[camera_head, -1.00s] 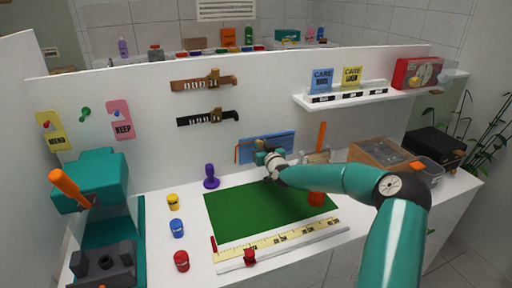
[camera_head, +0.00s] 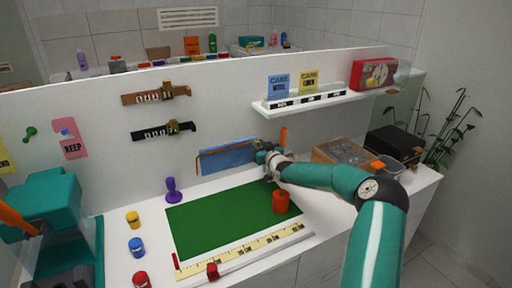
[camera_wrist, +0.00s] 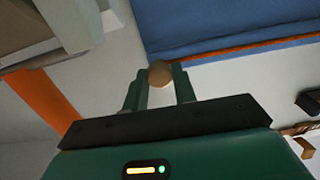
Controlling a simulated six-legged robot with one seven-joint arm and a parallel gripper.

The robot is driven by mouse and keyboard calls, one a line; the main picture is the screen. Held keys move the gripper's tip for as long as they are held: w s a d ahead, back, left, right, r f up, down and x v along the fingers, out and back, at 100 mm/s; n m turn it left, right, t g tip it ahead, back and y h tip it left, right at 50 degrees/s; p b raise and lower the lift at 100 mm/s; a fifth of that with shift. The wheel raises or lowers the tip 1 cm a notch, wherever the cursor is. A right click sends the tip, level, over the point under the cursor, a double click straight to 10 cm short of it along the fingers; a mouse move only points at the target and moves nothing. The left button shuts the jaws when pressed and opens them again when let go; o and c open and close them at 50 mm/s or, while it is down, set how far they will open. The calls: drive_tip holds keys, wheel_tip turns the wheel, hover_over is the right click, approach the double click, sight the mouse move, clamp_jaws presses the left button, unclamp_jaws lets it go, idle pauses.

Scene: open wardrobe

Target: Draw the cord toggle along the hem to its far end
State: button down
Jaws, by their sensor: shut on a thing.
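The blue cloth (camera_head: 228,158) hangs on the white back panel, with an orange-brown cord edge. My gripper (camera_head: 264,156) is at the cloth's right end in the head view. In the wrist view the blue cloth (camera_wrist: 225,25) fills the upper right, and the orange cord (camera_wrist: 250,46) runs along its lower hem. A small round brown toggle (camera_wrist: 159,73) sits between the fingertips of my gripper (camera_wrist: 159,80), at the left end of the visible cord. The fingers are closed on it. In the head view the toggle is too small or hidden to make out.
A purple-handled stamp (camera_head: 172,189) stands left. A wooden box (camera_head: 342,152) is right of my gripper. A shelf (camera_head: 325,100) sits above.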

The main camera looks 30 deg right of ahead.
drive_tip(key=shift+s+d+r, duration=0.1)
drive_tip(key=shift+d, duration=0.3)
drive_tip(key=c, duration=1.1)
unclamp_jaws()
drive_tip(key=shift+c, duration=0.2)
drive_tip(key=shift+a, duration=0.15)
wheel_tip(320, 180, up, 4)
drive_tip(key=shift+f, duration=0.25)
drive_tip(key=s+a+r, duration=0.5)
drive_tip(key=s+r, duration=0.4)
drive_tip(key=s, duration=0.4)
drive_tip(key=shift+r, duration=0.25)
